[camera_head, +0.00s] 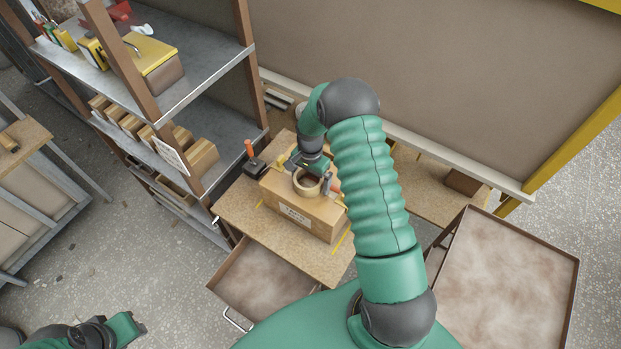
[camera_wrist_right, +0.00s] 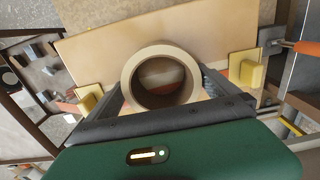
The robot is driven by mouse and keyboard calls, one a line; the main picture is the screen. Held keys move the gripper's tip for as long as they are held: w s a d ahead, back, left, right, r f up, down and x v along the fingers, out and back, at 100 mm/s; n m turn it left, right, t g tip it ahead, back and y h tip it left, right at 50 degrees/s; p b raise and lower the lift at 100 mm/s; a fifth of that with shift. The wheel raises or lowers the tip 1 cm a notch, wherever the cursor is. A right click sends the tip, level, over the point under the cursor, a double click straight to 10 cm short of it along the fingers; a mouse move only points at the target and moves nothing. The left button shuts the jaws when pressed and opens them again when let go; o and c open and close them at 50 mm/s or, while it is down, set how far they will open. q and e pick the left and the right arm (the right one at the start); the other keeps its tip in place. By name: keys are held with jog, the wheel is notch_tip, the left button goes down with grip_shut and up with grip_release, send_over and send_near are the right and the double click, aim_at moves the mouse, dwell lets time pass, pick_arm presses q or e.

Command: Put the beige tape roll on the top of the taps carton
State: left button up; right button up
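The beige tape roll (camera_head: 299,190) is a thick ring at the top of the taps carton (camera_head: 322,222), a brown box with a white label. My right gripper (camera_head: 311,180) has its dark fingers on opposite sides of the roll. In the right wrist view the roll (camera_wrist_right: 160,49) sits between those fingers, in front of the carton's top face (camera_wrist_right: 225,38). I cannot tell whether the roll touches the carton. My left gripper (camera_head: 132,325) is at the lower left, far from the carton; its fingers are not clear.
The carton stands on a wooden workbench (camera_head: 245,215) with an open drawer (camera_head: 262,280) below. An orange-handled clamp (camera_head: 252,160) is near the carton's left end. A shelf rack (camera_head: 205,85) stands at left. A brown tray table (camera_head: 510,285) is at right.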

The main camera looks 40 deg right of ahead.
jog(key=shift+w+a+r, duration=0.1)
jog(key=shift+a+r, duration=0.05)
jog(key=shift+a, duration=0.35)
jog(key=shift+w+a+r, duration=0.1)
jog(key=shift+a+r, duration=0.05)
jog(key=shift+a, duration=0.35)
jog(key=shift+a+r, duration=0.15)
jog(key=shift+r, duration=0.2)
pick_arm(q)
jog(key=shift+w+a+f+b, duration=0.1)
jog(key=shift+a+f+b, duration=0.25)
jog(key=shift+f+b, duration=0.35)
jog(key=shift+s+a+f+b, duration=0.1)
jog(key=shift+a+f+b, duration=0.3)
jog(key=shift+f+b, duration=0.25)
jog(key=shift+w+a+f+b, duration=0.1)
jog(key=shift+a+f+b, duration=0.25)
jog(key=shift+f+b, duration=0.3)
pick_arm(e)
notch_tip(320, 180, up, 11)
jog(key=shift+d, duration=0.2)
